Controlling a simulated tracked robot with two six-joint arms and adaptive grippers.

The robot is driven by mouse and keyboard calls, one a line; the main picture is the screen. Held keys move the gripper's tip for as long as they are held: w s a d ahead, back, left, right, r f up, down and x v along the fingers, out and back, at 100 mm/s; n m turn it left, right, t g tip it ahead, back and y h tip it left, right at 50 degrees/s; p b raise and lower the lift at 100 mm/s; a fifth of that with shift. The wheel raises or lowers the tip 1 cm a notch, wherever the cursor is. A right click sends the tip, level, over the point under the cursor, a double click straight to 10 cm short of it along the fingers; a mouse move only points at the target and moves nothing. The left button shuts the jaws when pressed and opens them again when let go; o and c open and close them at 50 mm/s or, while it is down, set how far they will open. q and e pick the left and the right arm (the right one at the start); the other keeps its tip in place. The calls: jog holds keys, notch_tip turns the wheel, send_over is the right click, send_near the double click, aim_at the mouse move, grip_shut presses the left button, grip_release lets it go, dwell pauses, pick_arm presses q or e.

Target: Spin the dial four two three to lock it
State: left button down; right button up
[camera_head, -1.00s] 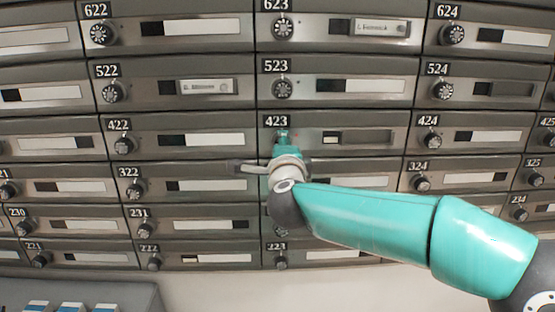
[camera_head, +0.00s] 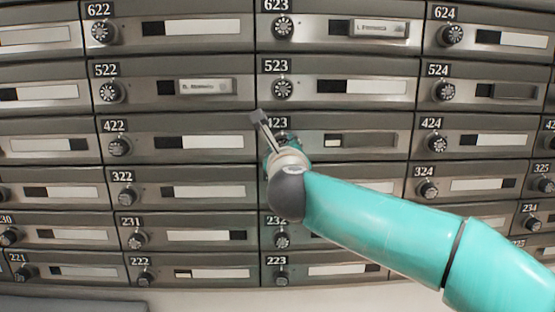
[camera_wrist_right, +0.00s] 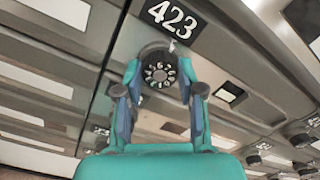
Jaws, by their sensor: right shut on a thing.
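The dial (camera_wrist_right: 159,72) of mailbox 423 is a black round knob with white numbers around its face. It sits just below the 423 label (camera_wrist_right: 172,20), which is tilted in the right wrist view. My right gripper (camera_wrist_right: 158,80) has its two fingers on either side of the dial and is shut on it. In the head view my right gripper (camera_head: 287,142) covers most of this dial, and a grey part of my wrist hides part of the 423 label. The door of mailbox 423 (camera_head: 345,160) is closed. My left gripper is not in view.
Rows of similar grey mailboxes with dials surround it. The dial of 523 (camera_head: 283,88) is just above, the dial of 422 (camera_head: 119,146) is to the left, and the dial of 424 (camera_head: 432,144) is to the right. My right forearm covers doors at the lower right.

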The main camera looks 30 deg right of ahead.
jog(key=m+b, duration=0.2)
jog(key=m, duration=0.3)
jog(key=shift+w+f+b, duration=0.1)
jog(key=shift+f+b, duration=0.15)
jog(key=shift+b, duration=0.15)
jog(key=o, duration=1.1)
jog(key=shift+w, duration=0.1)
jog(key=shift+o, duration=0.2)
jog(key=shift+r, duration=0.1)
jog(key=v, duration=1.2)
